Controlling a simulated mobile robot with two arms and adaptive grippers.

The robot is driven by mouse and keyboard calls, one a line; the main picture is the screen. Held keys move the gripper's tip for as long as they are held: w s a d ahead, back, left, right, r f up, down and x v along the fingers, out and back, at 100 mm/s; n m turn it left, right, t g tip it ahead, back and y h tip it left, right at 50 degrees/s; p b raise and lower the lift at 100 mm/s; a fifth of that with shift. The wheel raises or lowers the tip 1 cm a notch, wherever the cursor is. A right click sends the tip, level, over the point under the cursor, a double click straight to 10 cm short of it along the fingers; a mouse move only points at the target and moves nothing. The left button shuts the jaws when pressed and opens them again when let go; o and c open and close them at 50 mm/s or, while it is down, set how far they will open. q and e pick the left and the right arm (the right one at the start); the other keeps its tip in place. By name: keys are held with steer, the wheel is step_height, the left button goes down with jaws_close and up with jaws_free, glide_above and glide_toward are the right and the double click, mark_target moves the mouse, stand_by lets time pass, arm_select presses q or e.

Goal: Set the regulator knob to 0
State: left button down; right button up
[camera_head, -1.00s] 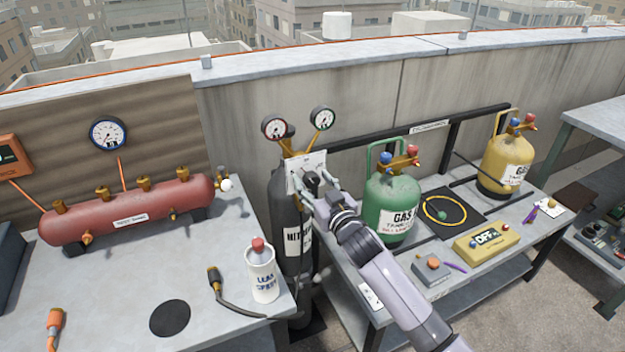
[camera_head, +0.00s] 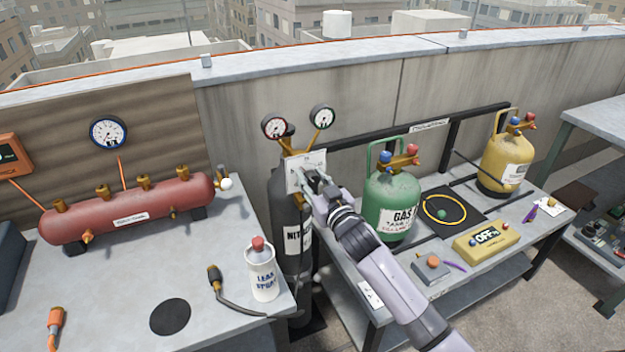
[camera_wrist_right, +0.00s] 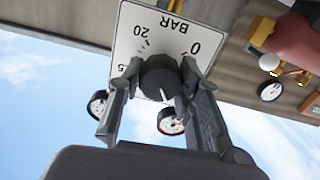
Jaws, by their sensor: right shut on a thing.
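The regulator knob (camera_wrist_right: 158,82) is round and dark, on a white dial plate (camera_wrist_right: 165,30) marked "BAR" with "0" and "20", seen upside down in the right wrist view. A short white line shows on the knob's lower part in that view, away from the "0". My right gripper (camera_wrist_right: 155,88) has its fingers on both sides of the knob and is shut on it. In the head view the plate (camera_head: 293,168) sits atop the dark nitrogen cylinder (camera_head: 284,212), and my right gripper (camera_head: 314,184) hides most of the knob. My left gripper is not in view.
Two gauges (camera_head: 275,127) (camera_head: 322,116) stand above the regulator. A green gas tank (camera_head: 394,207) stands close to the right of my arm. A leak spray bottle (camera_head: 262,272) and a red tank (camera_head: 130,212) are on the left table.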

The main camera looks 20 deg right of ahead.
steer(key=shift+c, duration=1.1)
steer(key=shift+n, duration=0.3)
steer(key=n+p, duration=0.1)
steer(key=n, duration=0.2)
steer(key=shift+r+n+p, duration=0.1)
steer(key=shift+n+p, duration=0.2)
steer(key=shift+p, duration=0.05)
steer(key=n+p, duration=0.1)
steer(key=n, duration=0.4)
steer(key=shift+a, duration=0.1)
steer(key=n+p, duration=0.1)
steer(key=n, duration=0.5)
steer(key=shift+f, duration=0.2)
steer(key=shift+f+n+p, duration=0.1)
steer(key=shift+n+p, duration=0.25)
steer(key=shift+n, duration=2.15)
